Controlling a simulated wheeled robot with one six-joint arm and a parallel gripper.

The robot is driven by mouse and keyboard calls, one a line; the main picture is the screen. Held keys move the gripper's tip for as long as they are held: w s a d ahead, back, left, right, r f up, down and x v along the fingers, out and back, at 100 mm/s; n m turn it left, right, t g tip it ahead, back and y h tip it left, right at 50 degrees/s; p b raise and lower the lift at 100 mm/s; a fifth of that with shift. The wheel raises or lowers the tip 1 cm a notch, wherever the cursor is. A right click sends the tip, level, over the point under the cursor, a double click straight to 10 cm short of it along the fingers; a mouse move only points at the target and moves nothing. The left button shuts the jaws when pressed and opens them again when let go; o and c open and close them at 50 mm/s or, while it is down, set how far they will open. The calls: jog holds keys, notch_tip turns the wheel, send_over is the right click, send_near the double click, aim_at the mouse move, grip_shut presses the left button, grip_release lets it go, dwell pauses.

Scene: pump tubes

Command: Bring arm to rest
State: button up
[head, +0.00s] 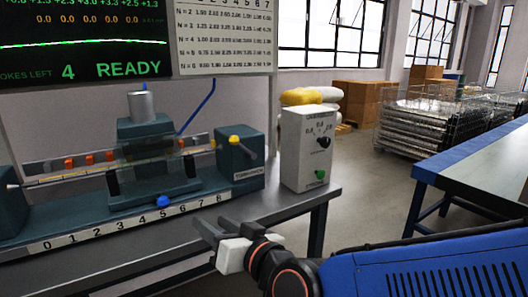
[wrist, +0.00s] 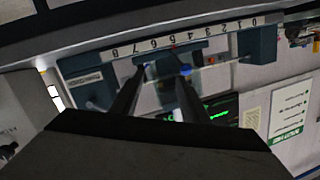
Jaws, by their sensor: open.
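My gripper (head: 210,228) is at the lower middle of the head view, at the near edge of the bench and to the right of the blue knob (head: 163,201). Its two dark fingers are spread, with nothing between them. My blue arm reaches in from the lower right. In the wrist view my gripper (wrist: 161,80) shows two dark fingers apart, with the upside-down bench apparatus beyond them. The blue knob (wrist: 186,70) shows behind the fingers there; I see no contact with it.
The dark bench (head: 285,212) carries a teal pump-tube rig (head: 160,180) with a numbered scale (head: 130,222). A white control box (head: 306,148) stands at its right end. A screen (head: 85,40) reads READY. A blue-edged table (head: 470,165) is at right; floor between is clear.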

jog(key=w+d+f+g+h, duration=0.1)
jog(key=d+f+g+h, duration=0.2)
jog(key=d, duration=0.8)
jog(key=d+f+h, duration=0.2)
jog(key=d+f, duration=0.3)
jog(key=d, duration=0.5)
jog(key=s+d+f+m+g+h, duration=0.2)
jog(key=s+d, duration=0.3)
jog(key=d, duration=0.4)
jog(key=s+d+f+m+g+h, duration=0.2)
jog(key=s+d, duration=0.4)
jog(key=d, duration=0.3)
jog(key=shift+d+f+h, duration=0.4)
jog(key=shift+f+h, duration=0.1)
jog(key=shift+h, duration=0.5)
